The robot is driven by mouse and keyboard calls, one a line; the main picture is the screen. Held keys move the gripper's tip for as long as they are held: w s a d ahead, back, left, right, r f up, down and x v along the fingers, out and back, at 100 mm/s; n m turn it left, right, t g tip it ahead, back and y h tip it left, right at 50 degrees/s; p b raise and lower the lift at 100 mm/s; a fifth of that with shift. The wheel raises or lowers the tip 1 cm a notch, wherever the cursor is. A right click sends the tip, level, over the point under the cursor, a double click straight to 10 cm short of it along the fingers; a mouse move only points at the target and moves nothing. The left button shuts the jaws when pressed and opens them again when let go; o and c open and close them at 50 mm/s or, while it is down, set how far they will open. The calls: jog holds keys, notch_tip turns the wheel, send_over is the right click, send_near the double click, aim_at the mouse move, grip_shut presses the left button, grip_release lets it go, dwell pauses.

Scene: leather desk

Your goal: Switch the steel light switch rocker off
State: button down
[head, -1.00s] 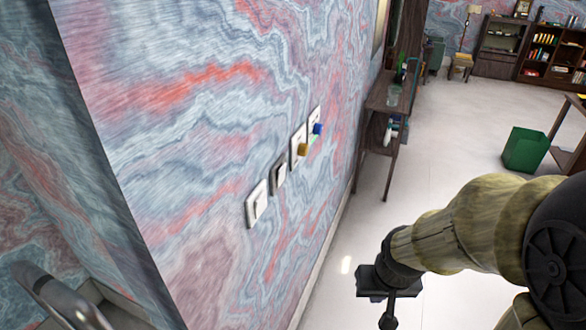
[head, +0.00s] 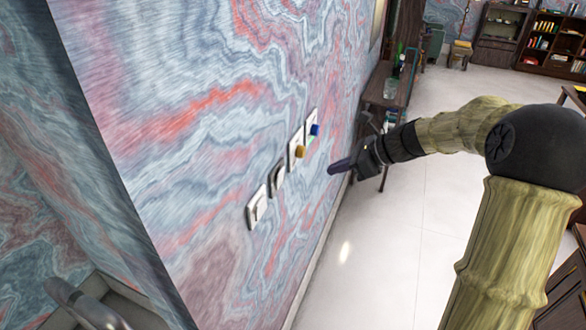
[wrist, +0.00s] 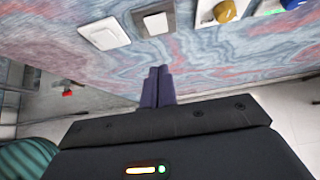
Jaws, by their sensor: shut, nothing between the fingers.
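The steel light switch, a grey-framed plate with a pale rocker, is on the marbled wall, second from the near end of a row (head: 277,178). It also shows at the top of the wrist view (wrist: 155,19). Which way its rocker is tilted is too small to tell. My gripper (head: 332,168) is shut and empty, its dark fingers pointing at the wall. It is right of the steel switch in the head view and apart from it. In the wrist view the closed fingertips (wrist: 160,69) lie below the switch.
A white switch (head: 257,207) is beside the steel one. On the other side are plates with a yellow knob (head: 299,152) and a blue knob (head: 314,130). A dark shelf table (head: 385,91) stands along the wall farther back. The pale floor (head: 400,235) beside the wall is clear.

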jog(key=shift+a, duration=0.15)
jog(key=p, duration=0.2)
send_near(282, 177)
notch_tip(282, 177, down, 4)
jog(key=a, duration=0.1)
jog(key=a+p, duration=0.1)
jog(key=a, duration=0.1)
jog(key=w+a+p, duration=0.1)
jog(key=shift+a+r, duration=0.2)
jog(key=shift+r, duration=0.15)
jog(key=shift+f, duration=0.1)
jog(key=shift+w+p, duration=0.1)
jog(key=shift+p, duration=0.25)
